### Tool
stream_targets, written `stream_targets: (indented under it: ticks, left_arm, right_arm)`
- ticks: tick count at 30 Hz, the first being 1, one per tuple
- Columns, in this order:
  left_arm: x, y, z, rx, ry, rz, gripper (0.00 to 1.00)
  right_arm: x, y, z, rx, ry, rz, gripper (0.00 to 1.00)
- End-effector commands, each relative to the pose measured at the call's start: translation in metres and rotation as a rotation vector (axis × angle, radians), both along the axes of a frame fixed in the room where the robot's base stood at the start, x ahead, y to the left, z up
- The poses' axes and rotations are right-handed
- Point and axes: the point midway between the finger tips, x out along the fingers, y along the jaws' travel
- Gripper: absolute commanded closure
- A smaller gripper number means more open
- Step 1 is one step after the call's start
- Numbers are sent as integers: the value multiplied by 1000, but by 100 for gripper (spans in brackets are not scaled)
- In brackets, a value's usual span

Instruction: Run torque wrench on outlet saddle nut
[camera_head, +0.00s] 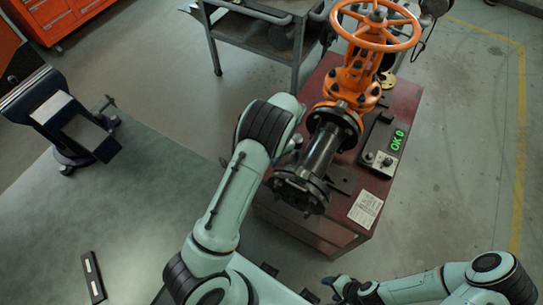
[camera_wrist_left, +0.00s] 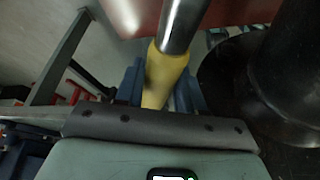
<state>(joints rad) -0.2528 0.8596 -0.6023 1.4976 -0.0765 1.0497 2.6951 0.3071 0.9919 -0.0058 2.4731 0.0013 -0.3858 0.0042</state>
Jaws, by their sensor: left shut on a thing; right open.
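The gate valve with its orange handwheel (camera_head: 375,25) and orange body (camera_head: 352,80) stands on a dark red bench (camera_head: 330,235). A black flanged pipe (camera_head: 318,150) runs from it toward me. The outlet saddle nut cannot be made out. My left gripper (camera_wrist_left: 160,88) is shut on the yellow grip (camera_wrist_left: 160,75) of a steel-shafted tool, which looks like the torque wrench. A dark round flange is close to its right in the left wrist view. In the head view my left arm hides that gripper and the tool. My right gripper (camera_head: 335,287) is open and empty at the bottom.
A box with a green display (camera_head: 397,140) reading "OK 0" and a paper sheet (camera_head: 366,209) lie right of the pipe on the bench. A grey cart (camera_head: 265,35) stands behind. Floor at right is clear.

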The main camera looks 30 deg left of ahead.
Motion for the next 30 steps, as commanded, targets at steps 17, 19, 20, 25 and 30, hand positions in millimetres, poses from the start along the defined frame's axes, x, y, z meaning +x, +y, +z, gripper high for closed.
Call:
stream_targets:
  ticks: [17,19,20,25,30]
  left_arm:
    - [0,1,-17,-3,9,1,100]
    - [0,1,-21,-2,9,1,100]
    - [0,1,-23,-2,9,1,100]
    - [0,0,-33,-2,8,1,100]
    - [1,0,-35,-4,8,1,100]
  right_arm:
    - [-2,0,-2,0,2,0,41]
    - [-3,0,-4,0,3,0,41]
    - [-3,0,-4,0,4,0,41]
    - [-6,0,-8,0,8,0,41]
    - [-7,0,-9,0,8,-1,41]
